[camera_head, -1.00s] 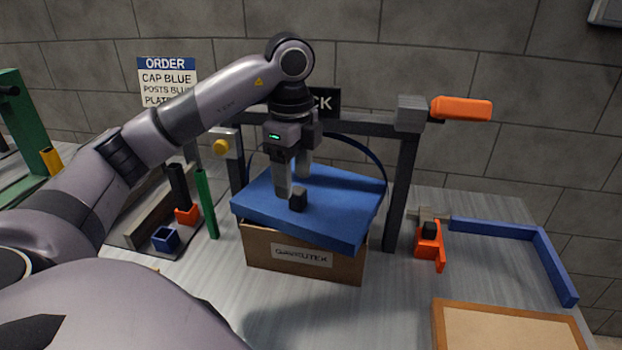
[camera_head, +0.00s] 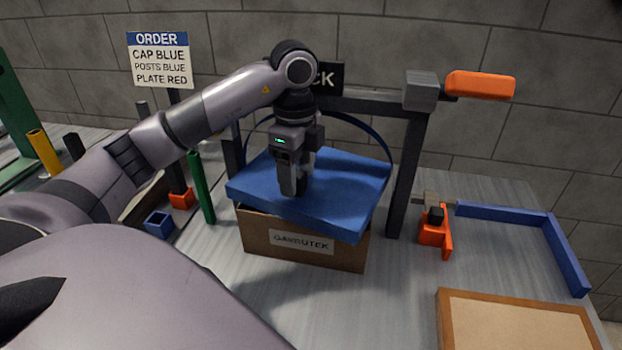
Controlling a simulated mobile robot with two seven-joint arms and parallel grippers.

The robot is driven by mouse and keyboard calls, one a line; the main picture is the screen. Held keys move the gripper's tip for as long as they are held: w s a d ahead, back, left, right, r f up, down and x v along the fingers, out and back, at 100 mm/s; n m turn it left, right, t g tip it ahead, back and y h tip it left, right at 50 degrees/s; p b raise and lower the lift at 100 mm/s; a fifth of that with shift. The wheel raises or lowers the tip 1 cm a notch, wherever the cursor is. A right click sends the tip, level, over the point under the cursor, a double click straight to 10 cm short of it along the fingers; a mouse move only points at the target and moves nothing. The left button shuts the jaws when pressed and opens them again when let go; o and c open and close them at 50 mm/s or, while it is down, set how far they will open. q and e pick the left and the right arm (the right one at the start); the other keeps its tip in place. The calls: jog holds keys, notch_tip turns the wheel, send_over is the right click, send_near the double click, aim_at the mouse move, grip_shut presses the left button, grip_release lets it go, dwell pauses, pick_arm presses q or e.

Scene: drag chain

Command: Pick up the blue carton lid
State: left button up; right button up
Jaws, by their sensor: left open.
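The blue carton lid (camera_head: 348,188) sits slightly askew on top of the brown cardboard carton (camera_head: 345,249), in the middle of the view. My left gripper (camera_head: 296,188) points down over the lid's middle, its jaws open. Its fingers are low at the spot of the small black knob on the lid. The knob is now hidden by the fingers, and I cannot tell whether they touch it or the lid. My right gripper is not in view.
A dark frame (camera_head: 403,175) with an orange handle (camera_head: 480,85) stands behind the carton. An orange clamp (camera_head: 434,232), a blue angled rail (camera_head: 505,214) and a wood-edged board (camera_head: 515,325) lie to the right. A green post (camera_head: 201,188) and blue block (camera_head: 159,223) are left.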

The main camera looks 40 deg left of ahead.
pick_arm(q)
jog(key=shift+f, duration=0.6)
jog(key=c, duration=1.1)
jog(key=shift+r, duration=0.15)
